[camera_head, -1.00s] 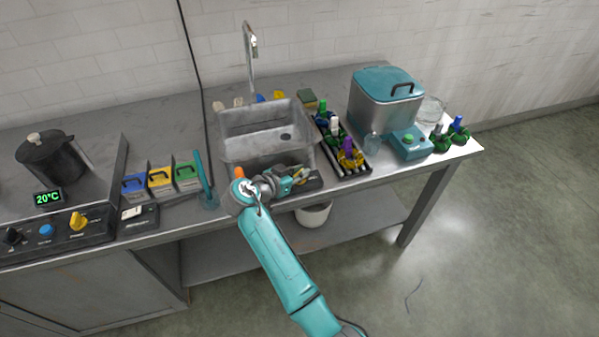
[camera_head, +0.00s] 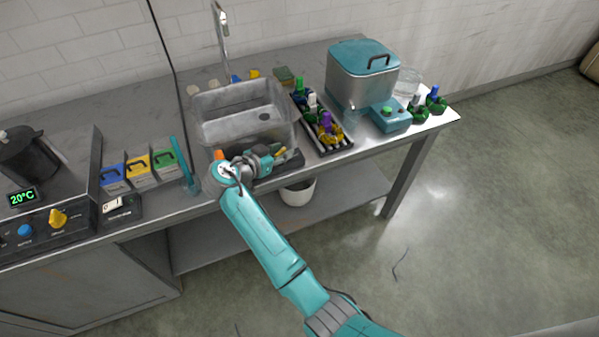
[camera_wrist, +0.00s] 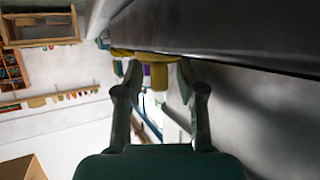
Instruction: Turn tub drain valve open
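My gripper (camera_head: 277,158) is low in front of the tub, at the table's front edge. Its fingers also show in the wrist view (camera_wrist: 157,78), spread apart with nothing clearly held between them. A small orange piece (camera_head: 219,155) shows beside my wrist; I cannot tell whether it is the valve handle. A yellow skein (camera_wrist: 135,53) with a purple top shows upside down beyond the fingertips. No drain valve can be clearly made out; my arm covers part of the tub's front.
A black rack (camera_head: 340,146) with several skeins stands right of the tub. A white bucket (camera_head: 298,193) is below.

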